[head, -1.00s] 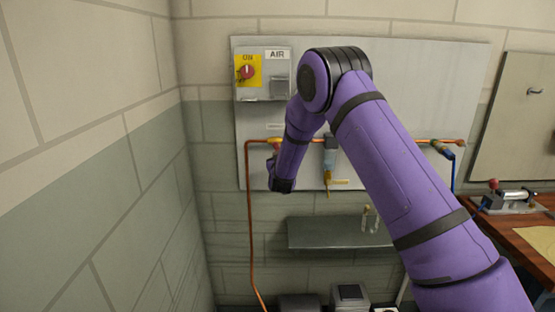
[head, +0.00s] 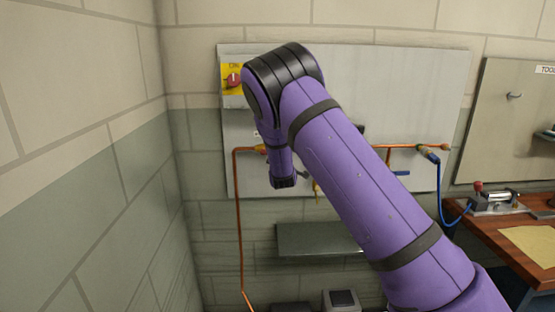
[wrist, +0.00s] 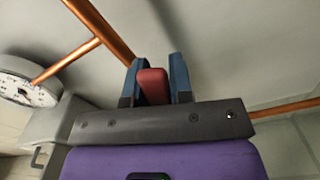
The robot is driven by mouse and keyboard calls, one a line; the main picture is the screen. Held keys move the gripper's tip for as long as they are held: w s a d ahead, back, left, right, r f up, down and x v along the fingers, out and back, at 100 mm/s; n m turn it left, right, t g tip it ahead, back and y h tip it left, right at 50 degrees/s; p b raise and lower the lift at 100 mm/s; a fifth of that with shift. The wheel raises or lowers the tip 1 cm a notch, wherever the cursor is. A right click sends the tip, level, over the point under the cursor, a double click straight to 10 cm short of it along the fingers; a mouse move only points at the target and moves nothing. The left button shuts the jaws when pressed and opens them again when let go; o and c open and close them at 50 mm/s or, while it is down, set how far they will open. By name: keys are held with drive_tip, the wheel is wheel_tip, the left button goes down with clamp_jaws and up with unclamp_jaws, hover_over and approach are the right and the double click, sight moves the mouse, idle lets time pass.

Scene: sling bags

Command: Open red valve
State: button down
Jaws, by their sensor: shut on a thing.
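The red valve handle (wrist: 153,86) shows in the wrist view as a red block between two blue fingers. My gripper (wrist: 159,66) is shut on it, with one finger on each side. The valve body is hidden behind the handle and fingers. In the head view my purple arm covers part of the wall panel (head: 400,90), and the gripper and red handle cannot be seen there.
A copper pipe (wrist: 100,28) and a round gauge (wrist: 22,90) are close to my gripper. In the head view a red knob (head: 233,79) sits on a yellow plate at the panel's upper left. A grey shelf (head: 310,240) is below, and a wooden bench (head: 500,232) is at right.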

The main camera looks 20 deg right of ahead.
drive_tip(key=shift+d+r+n, duration=0.1)
drive_tip(key=shift+r+n, duration=0.35)
drive_tip(key=shift+n, duration=0.4)
drive_tip(key=shift+r+n, duration=0.4)
drive_tip(key=shift+n, duration=0.45)
drive_tip(key=c, duration=1)
unclamp_jaws()
drive_tip(key=shift+r, duration=0.1)
drive_tip(key=v, duration=1.1)
